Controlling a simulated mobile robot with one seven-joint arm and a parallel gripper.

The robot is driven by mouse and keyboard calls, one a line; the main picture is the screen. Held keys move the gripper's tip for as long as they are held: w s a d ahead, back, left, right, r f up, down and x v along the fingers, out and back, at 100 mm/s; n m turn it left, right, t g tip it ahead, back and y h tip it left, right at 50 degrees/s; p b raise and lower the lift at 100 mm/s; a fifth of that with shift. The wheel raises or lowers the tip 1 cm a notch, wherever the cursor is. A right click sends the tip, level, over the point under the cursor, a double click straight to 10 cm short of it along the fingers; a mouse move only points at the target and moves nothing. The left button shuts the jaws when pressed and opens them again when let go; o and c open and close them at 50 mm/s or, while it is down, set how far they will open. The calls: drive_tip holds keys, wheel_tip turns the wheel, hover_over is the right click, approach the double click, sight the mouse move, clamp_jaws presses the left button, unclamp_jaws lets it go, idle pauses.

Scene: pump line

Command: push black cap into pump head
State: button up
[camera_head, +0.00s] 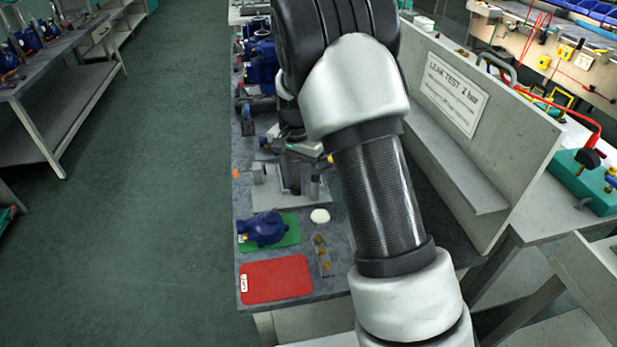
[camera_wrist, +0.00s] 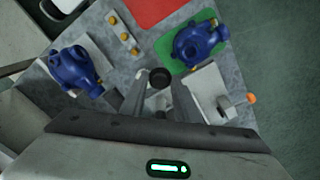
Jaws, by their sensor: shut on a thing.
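In the wrist view, my gripper (camera_wrist: 160,88) is shut on the round black cap (camera_wrist: 160,77), which shows between its two fingertips. One blue pump head (camera_wrist: 200,43) lies on the green mat (camera_wrist: 173,64), ahead and to the right of the cap. Another blue pump head (camera_wrist: 75,68) sits on a pale plate to the left, apart from the gripper. In the head view, the pump head (camera_head: 262,228) on the green mat (camera_head: 288,238) is clear. My arm covers part of the bench there, and the cap cannot be made out.
A red mat (camera_head: 275,279) lies at the near end of the bench. Several brass fittings (camera_head: 323,255) and a white disc (camera_head: 319,216) lie beside the mats. A grey fixture (camera_head: 262,188) stands behind the green mat. A panel marked LEAK TEST (camera_head: 455,92) rises on the right.

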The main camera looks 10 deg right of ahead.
sight(272, 216)
drive_tip(key=shift+w+a+f+m+b, duration=0.35)
drive_tip(key=shift+a+f+m, duration=1.05)
drive_tip(key=shift+m, duration=0.75)
drive_tip(key=shift+w+a+f+m+b, duration=0.4)
drive_tip(key=shift+a+f+m, duration=0.65)
drive_tip(key=shift+f+m, duration=0.95)
drive_tip(key=shift+w+a+f+m+b, duration=0.2)
drive_tip(key=shift+a+f+m+b, duration=0.25)
drive_tip(key=shift+a+f+m, duration=1.4)
drive_tip(key=shift+d+m, duration=0.5)
drive_tip(key=shift+d, duration=0.15)
drive_tip(key=o, duration=1.1)
drive_tip(key=shift+r+p, duration=1.85)
drive_tip(key=shift+r, duration=1.2)
